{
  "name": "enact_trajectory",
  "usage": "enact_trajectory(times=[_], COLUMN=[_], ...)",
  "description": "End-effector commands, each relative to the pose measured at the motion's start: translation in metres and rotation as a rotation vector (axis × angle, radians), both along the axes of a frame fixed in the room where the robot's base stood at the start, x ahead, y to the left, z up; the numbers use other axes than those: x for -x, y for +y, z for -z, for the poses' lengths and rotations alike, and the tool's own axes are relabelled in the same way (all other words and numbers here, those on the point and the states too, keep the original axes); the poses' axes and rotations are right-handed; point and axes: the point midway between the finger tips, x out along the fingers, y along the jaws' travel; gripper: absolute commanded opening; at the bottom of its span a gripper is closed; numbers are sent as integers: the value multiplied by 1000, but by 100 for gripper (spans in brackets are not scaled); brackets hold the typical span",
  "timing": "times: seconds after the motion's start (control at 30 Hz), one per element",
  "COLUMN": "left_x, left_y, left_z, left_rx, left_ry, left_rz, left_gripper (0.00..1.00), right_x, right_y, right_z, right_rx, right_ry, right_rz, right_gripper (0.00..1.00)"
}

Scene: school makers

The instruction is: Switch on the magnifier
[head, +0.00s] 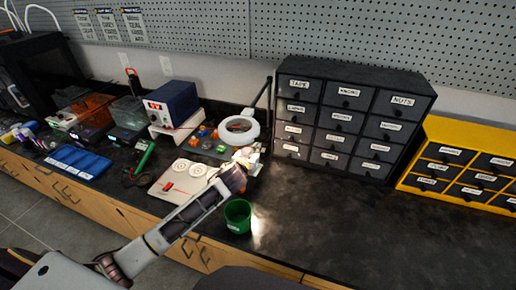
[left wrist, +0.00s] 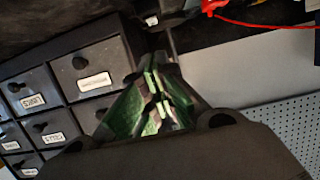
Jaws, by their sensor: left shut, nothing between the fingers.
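The magnifier (head: 239,119) has a white ring-shaped head on a dark jointed arm, standing at the back of the black counter left of the drawer cabinet. I cannot tell whether its ring is lit, and its switch is not clear to see. My left gripper (head: 250,154) is just below and right of the ring in the head view, overlapping its lower edge; I cannot tell whether they touch. In the left wrist view my left gripper's fingers (left wrist: 155,88) are together and empty. My right gripper is not in view.
A black drawer cabinet (head: 342,123) stands close to the right of the gripper, with a yellow drawer unit (head: 420,155) beyond. A green cup (head: 238,217) stands near the front edge, beside a bright patch. A blue power supply (head: 174,100) is left; the right counter (head: 380,240) is clear.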

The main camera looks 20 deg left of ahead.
Motion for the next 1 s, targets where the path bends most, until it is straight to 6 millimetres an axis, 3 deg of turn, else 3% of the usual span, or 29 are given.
enact_trajectory(times=[0.4, 1.0], left_x=[29, 32], left_y=[2, 2], left_z=[-3, -4], left_rx=[-2, -1], left_ry=[0, -1], left_rz=[0, -1], left_gripper=[0, 0], right_x=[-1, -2], right_y=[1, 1], right_z=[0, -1], right_rx=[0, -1], right_ry=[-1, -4], right_rz=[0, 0], right_gripper=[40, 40])
